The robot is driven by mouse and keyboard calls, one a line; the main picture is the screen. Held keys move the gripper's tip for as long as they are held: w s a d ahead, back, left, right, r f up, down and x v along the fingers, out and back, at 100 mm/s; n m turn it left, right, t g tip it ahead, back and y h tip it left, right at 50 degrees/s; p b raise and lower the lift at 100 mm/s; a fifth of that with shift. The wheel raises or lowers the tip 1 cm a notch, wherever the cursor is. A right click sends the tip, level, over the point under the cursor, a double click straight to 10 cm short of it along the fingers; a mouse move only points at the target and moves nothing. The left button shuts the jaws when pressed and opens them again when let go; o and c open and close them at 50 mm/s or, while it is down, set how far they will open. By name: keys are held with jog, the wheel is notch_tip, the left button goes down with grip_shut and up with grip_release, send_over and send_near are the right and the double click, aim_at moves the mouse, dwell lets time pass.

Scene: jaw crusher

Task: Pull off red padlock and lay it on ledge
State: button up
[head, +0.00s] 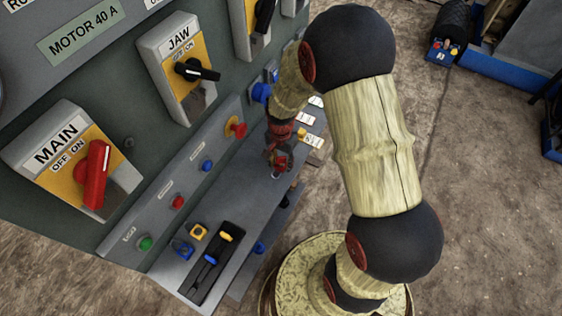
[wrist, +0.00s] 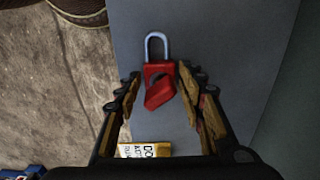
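The red padlock (wrist: 159,84) shows in the wrist view with its grey shackle pointing up the picture. It is between the two fingers of my gripper (wrist: 158,72), with a narrow gap seen on each side, so the fingers look open around it. Behind it is the plain grey ledge (wrist: 205,30). In the head view the padlock (head: 281,162) is a small red shape below my gripper (head: 277,148), over the grey ledge (head: 262,195) of the panel. Whether it rests on the ledge or hangs just above it I cannot tell.
A yellow-and-white tag (wrist: 145,150) lies on the ledge near the padlock. The panel has a red MAIN switch (head: 95,175), a black JAW switch (head: 195,70) and a red button (head: 237,128). A black slot with levers (head: 212,262) is at the ledge's near end.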

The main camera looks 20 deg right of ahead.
jog(key=shift+o, duration=1.2)
notch_tip(320, 180, up, 12)
jog(key=shift+f, duration=0.1)
jog(key=shift+s+n, duration=0.15)
jog(key=shift+n, duration=0.45)
jog(key=s+a+r+n+t, duration=0.2)
jog(key=s+r+n, duration=0.2)
jog(key=s+r, duration=0.4)
jog(key=s+a+r+n+t, duration=0.2)
jog(key=s+r+n, duration=0.3)
jog(key=s+r, duration=0.4)
notch_tip(320, 180, up, 6)
jog(key=shift+a+f+n+t, duration=0.1)
jog(key=shift+a+n+t, duration=0.15)
jog(key=shift+t, duration=0.55)
jog(key=shift+c, duration=0.2)
